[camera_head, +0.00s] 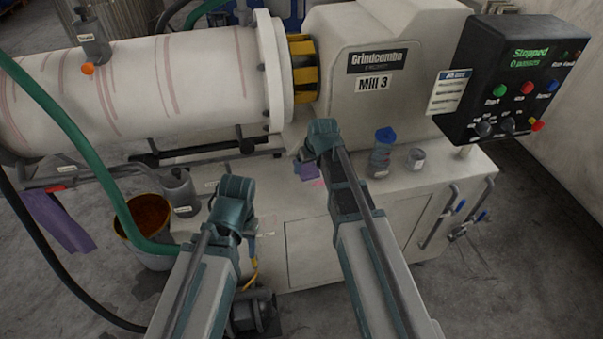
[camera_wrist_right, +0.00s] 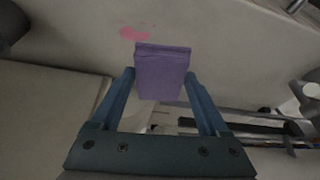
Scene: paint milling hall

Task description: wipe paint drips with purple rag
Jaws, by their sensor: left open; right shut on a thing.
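My right gripper (camera_wrist_right: 160,90) is shut on a folded purple rag (camera_wrist_right: 162,75), which sits between its two blue fingers in the right wrist view. In the head view the rag (camera_head: 306,172) shows small beside my right wrist, over the mill's pale base. A pink paint drip (camera_wrist_right: 136,33) lies on the pale surface just beyond the rag in the wrist view, apart from it in the picture. The drip shows as a pink trace (camera_head: 319,183) in the head view. My left gripper (camera_head: 249,243) is open in front of the base, mostly hidden by its wrist.
A second purple cloth (camera_head: 58,220) hangs at the left. A bucket (camera_head: 150,263) with a green hose stands at lower left. A blue-capped bottle (camera_head: 381,158) and a small jar (camera_head: 416,159) stand on the base ledge. The control panel (camera_head: 515,85) is at right.

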